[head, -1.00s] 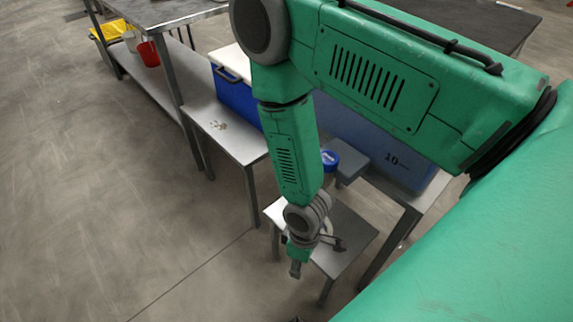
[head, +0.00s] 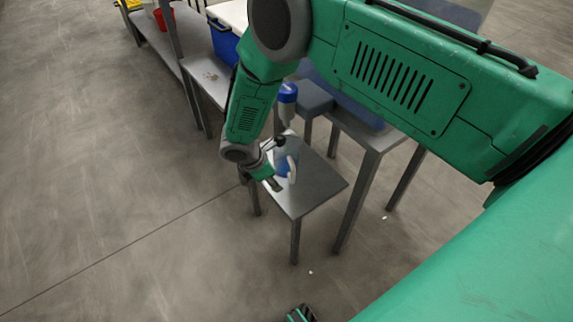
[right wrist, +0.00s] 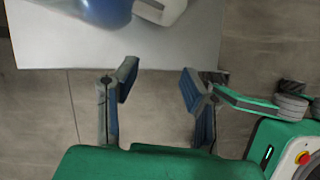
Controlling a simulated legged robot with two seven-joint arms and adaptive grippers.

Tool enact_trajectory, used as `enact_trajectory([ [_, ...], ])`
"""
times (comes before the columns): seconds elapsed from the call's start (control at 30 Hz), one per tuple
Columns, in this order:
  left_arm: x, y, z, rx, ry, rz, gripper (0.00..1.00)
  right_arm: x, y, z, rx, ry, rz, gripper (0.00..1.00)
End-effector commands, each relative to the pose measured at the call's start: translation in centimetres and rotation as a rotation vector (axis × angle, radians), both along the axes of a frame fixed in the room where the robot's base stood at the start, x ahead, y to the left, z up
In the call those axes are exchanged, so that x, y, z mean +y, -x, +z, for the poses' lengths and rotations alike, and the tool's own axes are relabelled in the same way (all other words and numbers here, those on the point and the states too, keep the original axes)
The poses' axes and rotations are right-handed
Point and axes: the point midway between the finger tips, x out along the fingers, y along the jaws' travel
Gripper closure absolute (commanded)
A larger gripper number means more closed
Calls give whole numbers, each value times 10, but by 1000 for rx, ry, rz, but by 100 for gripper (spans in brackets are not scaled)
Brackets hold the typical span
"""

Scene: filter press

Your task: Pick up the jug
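The jug (head: 283,160) is pale, with blue in its lower part and a white handle. It stands on a small grey metal table (head: 312,190). In the right wrist view, the jug's blue body (right wrist: 98,10) and white handle (right wrist: 162,10) are cut off by the top edge. My right gripper (head: 277,164) is beside the jug on its left in the head view. It is open and empty; in the right wrist view its fingers (right wrist: 160,84) are spread apart, short of the jug. Only the tip of my left gripper (head: 300,314) shows at the bottom edge.
A blue-topped container (head: 288,95) is behind the jug, near a grey block (head: 312,98) on a taller table. A blue cooler (head: 224,42) and red bucket (head: 164,19) are farther back. Floor left of the small table is clear.

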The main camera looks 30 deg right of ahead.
Motion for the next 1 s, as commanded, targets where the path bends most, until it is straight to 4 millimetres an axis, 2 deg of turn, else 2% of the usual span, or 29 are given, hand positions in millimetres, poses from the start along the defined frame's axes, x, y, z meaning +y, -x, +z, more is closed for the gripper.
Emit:
enact_trajectory([
  [0.23,0,1,-2,1,0,-1,100,-20,2,0,0,0,-2,62],
  [0.43,0,1,-8,2,0,-1,100,-56,4,-2,1,-2,-3,62],
  [0.5,0,1,-15,2,0,-1,100,-58,4,-18,2,-2,-2,62],
  [0.6,0,1,-19,2,0,-1,100,-62,4,-26,0,-2,-1,62],
  [0.9,0,1,-19,2,0,-1,100,-63,4,-28,0,-1,0,62],
  [0.97,0,1,-19,2,0,-1,100,-63,4,-28,0,-1,0,83],
  [1.0,0,1,-19,2,0,0,100,-63,4,-28,0,-1,0,98],
])
